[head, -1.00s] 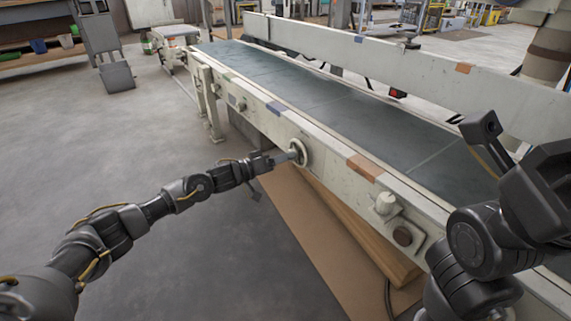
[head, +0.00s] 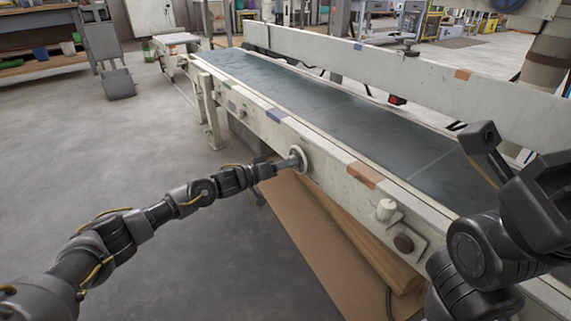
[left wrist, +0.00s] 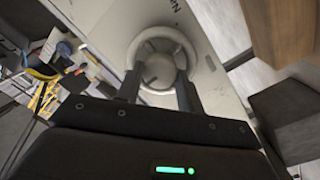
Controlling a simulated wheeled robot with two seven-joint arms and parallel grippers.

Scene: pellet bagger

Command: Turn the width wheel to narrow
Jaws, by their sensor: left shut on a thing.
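The width wheel (head: 298,158) is a pale round handwheel on the near side rail of the conveyor. My left gripper (head: 284,163) reaches in from the left and is at the wheel. In the left wrist view its two fingers (left wrist: 158,88) are at the lower part of the wheel, one on each side, shut on it. Just what part they grip is partly hidden. My right arm's dark links are at the right of the head view; its fingertips cannot be made out.
The conveyor belt (head: 330,110) runs from the near right to the far left. Brown boards lie below.

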